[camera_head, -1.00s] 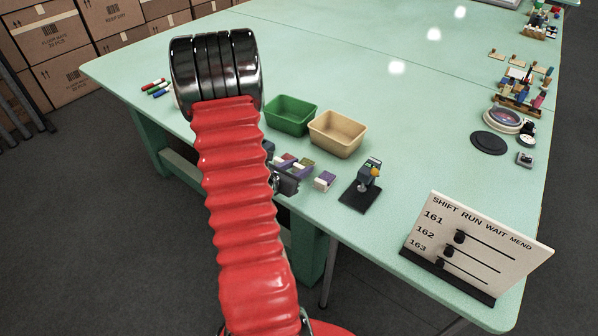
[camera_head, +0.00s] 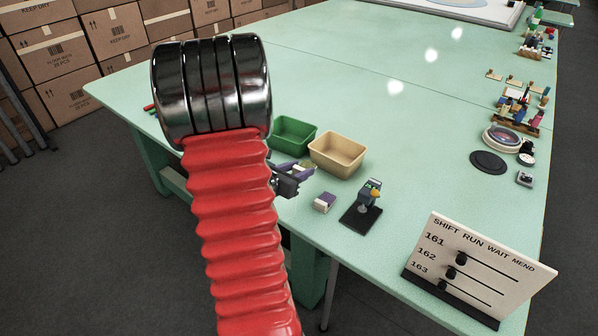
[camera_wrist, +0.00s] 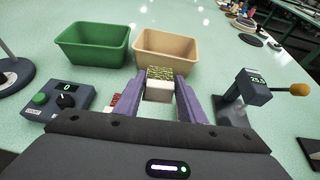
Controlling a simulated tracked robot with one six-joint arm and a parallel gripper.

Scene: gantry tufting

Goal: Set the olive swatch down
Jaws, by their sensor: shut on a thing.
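The olive swatch (camera_wrist: 159,75) has a speckled olive tufted top and a white base. In the wrist view it sits between the purple fingers of my gripper (camera_wrist: 157,92), which are shut on it. In the head view my gripper (camera_head: 302,171) shows just right of my red arm, in front of the tan bin; the swatch is hard to make out there. I cannot tell whether its base touches the table. A tan bin (camera_wrist: 171,61) and a green bin (camera_wrist: 90,63) stand beyond it.
A purple-and-white swatch (camera_head: 324,202) and a gauge with a yellow knob (camera_head: 361,215) stand right of my gripper. A red swatch (camera_wrist: 115,102) shows partly by the left finger. A control box (camera_wrist: 57,102) is at left. The table (camera_head: 430,150) is clear right of the bins.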

